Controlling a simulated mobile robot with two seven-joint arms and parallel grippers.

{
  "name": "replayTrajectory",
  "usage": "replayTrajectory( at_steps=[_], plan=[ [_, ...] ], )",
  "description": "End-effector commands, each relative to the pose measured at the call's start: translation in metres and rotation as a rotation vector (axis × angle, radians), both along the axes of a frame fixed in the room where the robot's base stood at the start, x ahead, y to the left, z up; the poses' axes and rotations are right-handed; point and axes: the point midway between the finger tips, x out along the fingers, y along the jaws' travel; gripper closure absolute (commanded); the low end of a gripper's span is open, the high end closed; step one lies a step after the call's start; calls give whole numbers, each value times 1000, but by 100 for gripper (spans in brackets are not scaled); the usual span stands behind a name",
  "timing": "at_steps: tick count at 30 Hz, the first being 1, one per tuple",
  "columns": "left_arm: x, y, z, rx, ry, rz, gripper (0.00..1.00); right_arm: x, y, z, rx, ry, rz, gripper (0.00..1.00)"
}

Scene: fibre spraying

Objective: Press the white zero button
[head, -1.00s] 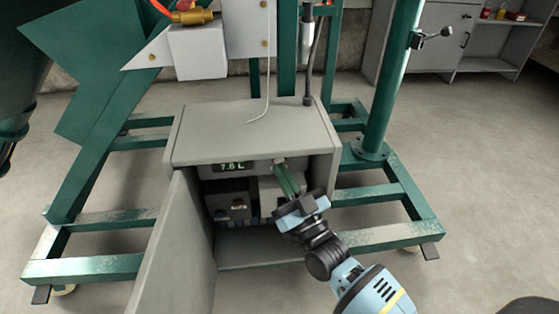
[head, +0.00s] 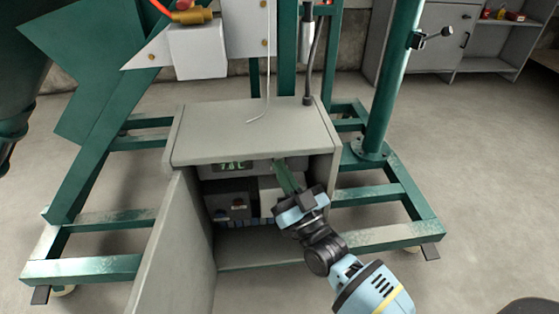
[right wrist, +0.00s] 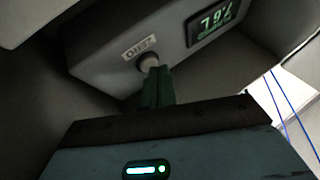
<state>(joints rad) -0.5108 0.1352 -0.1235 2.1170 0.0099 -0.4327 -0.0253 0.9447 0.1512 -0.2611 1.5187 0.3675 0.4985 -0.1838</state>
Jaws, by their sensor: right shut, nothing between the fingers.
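The white zero button (right wrist: 148,60) shows in the right wrist view on a grey panel box, beside a "ZERO" label (right wrist: 138,47) that appears upside down. The digital display (right wrist: 212,22) is on the same panel; in the head view the display (head: 231,166) reads about 7.6 L. My right gripper (right wrist: 154,70) is shut and empty, its fingertips right at the button and covering its lower part. I cannot tell whether the button is pushed in. In the head view my right gripper (head: 279,167) reaches under the cabinet top, and the button is hidden. My left gripper is not in view.
The grey cabinet (head: 250,135) stands inside a green steel frame (head: 90,268). Its open door (head: 180,250) stands to the left of the opening. Dark boxes (head: 230,204) sit inside below the display. A thin white hose (head: 267,80) hangs above the cabinet top.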

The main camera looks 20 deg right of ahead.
Motion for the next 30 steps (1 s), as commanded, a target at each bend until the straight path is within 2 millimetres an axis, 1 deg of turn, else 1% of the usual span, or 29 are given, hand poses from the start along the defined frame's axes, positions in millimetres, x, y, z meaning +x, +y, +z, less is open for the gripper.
replayTrajectory(
  at_steps=[12,21,26,30],
  plan=[
    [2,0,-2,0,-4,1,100,5,-2,0,-1,1,-1,100],
    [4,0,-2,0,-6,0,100,4,-2,0,0,0,-1,100],
    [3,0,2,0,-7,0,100,0,-1,1,0,1,-2,100],
    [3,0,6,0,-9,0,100,-7,1,1,-1,1,-1,100]
  ],
)
